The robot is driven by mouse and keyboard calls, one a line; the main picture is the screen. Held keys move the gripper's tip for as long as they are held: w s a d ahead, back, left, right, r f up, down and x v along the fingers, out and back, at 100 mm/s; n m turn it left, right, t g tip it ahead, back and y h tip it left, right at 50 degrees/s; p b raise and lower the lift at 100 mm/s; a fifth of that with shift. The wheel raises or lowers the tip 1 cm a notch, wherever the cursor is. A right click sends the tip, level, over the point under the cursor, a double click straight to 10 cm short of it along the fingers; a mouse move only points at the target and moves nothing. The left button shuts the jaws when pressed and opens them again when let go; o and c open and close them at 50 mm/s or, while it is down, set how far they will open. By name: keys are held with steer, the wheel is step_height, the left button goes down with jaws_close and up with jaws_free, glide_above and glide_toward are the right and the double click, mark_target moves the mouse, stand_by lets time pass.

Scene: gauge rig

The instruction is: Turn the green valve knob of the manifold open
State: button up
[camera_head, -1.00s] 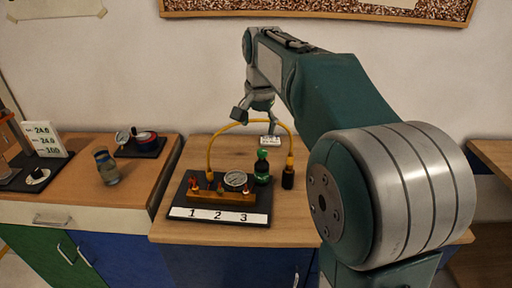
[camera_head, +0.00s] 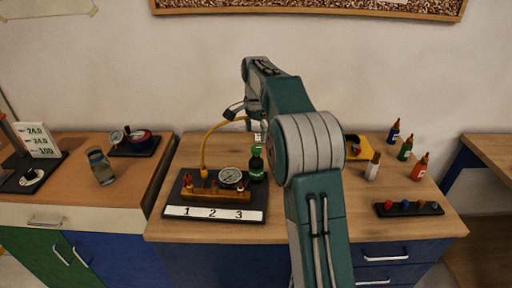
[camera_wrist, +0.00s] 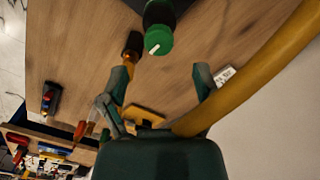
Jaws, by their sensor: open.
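The manifold (camera_head: 217,196) is a brass-coloured block with a round gauge (camera_head: 231,176) and small red-topped valves, on a black base marked 1, 2, 3. The green valve knob (camera_head: 256,151) tops a dark upright body right of the gauge. In the wrist view the green knob (camera_wrist: 159,40) shows a white mark on its face, near the top centre. My gripper (camera_wrist: 160,78) is open and empty, its fingers apart, with the knob beyond the gap between them. In the head view my gripper (camera_head: 254,120) is above and behind the knob, partly hidden.
A yellow hose (camera_head: 213,135) arches from the manifold towards my gripper; in the wrist view it crosses close on the right. Several bottles (camera_head: 405,150) and a black rack (camera_head: 408,209) stand at right. A glass jar (camera_head: 100,167) and gauge stand left.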

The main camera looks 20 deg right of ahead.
mark_target(256, 148)
step_height(256, 148, down, 6)
steer(key=shift+r, duration=0.15)
jaws_close()
